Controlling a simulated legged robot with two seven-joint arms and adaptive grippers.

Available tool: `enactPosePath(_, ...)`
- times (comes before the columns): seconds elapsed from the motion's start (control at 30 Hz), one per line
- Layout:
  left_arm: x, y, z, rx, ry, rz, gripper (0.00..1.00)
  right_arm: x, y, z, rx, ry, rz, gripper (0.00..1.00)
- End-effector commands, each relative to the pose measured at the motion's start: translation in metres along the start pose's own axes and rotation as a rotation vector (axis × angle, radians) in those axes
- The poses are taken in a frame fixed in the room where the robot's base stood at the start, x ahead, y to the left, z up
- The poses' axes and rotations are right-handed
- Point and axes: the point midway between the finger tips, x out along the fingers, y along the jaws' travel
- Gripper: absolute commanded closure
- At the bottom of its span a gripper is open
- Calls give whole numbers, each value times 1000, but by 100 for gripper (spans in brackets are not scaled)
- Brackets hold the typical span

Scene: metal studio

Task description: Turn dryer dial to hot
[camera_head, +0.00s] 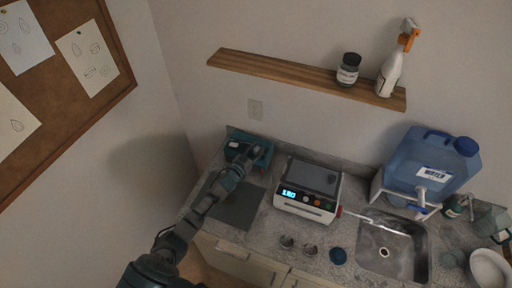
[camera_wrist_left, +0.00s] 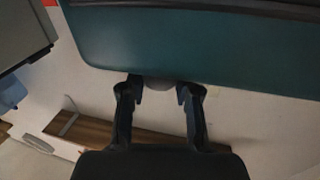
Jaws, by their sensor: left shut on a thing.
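The dryer is a small teal box (camera_head: 236,149) at the back left of the counter, partly hidden by my left arm. It fills the top of the left wrist view as a dark teal panel (camera_wrist_left: 190,45). My left gripper (camera_head: 254,152) is at the dryer. In the wrist view its two fingers (camera_wrist_left: 160,92) stand on either side of a grey rounded dial (camera_wrist_left: 160,83) at the panel's edge, and the gripper is shut on it. The dial's markings and setting cannot be seen. My right gripper is not in view.
A white device with a lit display (camera_head: 308,190) stands right of the dryer. A dark mat (camera_head: 238,208) lies in front. Farther right are a sink (camera_head: 392,250) and a blue water jug (camera_head: 425,165). A wooden shelf (camera_head: 300,76) hangs above.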

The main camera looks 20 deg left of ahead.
Motion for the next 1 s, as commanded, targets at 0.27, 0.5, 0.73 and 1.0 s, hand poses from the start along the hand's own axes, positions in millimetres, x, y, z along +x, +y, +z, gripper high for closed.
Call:
enactPosePath(0.27,-1,-7,7,8,-2,192,100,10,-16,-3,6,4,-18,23)
enactPosePath(0.5,-1,-5,8,5,4,308,100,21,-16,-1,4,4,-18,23)
enactPosePath(0.73,-1,-4,7,3,6,356,100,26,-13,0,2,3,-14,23)
enactPosePath(1.0,-2,-4,7,3,6,363,100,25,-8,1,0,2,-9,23)
